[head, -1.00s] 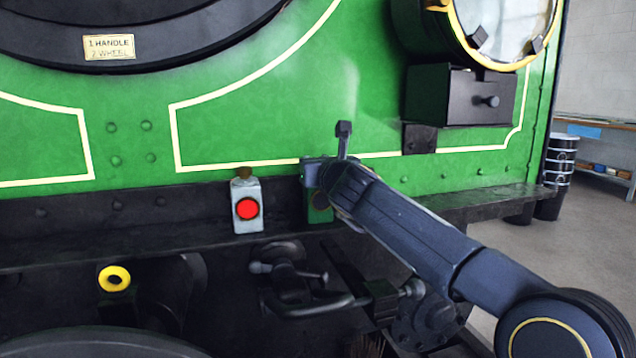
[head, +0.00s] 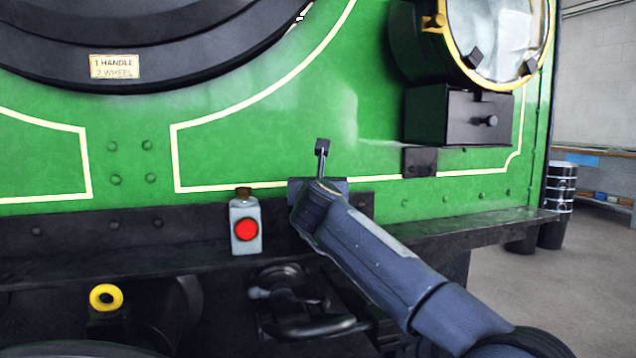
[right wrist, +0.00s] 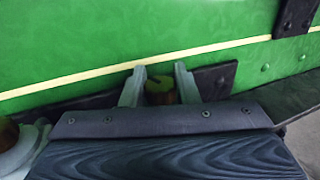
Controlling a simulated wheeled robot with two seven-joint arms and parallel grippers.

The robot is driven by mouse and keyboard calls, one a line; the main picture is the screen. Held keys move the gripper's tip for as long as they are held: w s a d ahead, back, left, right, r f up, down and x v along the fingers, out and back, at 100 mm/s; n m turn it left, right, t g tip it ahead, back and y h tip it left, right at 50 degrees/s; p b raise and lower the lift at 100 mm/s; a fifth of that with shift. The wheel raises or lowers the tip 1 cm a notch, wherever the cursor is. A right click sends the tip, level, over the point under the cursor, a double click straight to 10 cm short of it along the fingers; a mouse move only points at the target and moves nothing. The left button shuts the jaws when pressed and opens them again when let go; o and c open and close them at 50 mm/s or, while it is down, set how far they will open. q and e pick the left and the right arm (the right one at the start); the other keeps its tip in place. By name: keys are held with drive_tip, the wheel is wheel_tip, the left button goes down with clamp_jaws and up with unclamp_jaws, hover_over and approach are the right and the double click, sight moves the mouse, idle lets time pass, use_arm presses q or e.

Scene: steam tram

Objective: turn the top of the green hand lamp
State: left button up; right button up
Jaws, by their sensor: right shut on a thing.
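My right gripper (head: 318,190) reaches to the dark ledge on the green tram front. In the right wrist view its two pale fingers (right wrist: 158,84) stand on either side of the brown round top (right wrist: 160,91) of the green hand lamp, shut on it. The lamp's green body is hidden behind my gripper in the head view and below the gripper's edge in the right wrist view. My left gripper is not in view.
A grey lamp (head: 245,228) with a red lens and brown top stands left of my gripper. A headlamp (head: 495,35) above a black box (head: 462,116) is at upper right. A coupling hook (head: 315,325) hangs below. Open floor lies at right.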

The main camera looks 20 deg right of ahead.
drive_tip(key=o, duration=1)
drive_tip(key=shift+c, duration=0.2)
drive_tip(key=v, duration=0.8)
drive_tip(key=shift+r, duration=0.1)
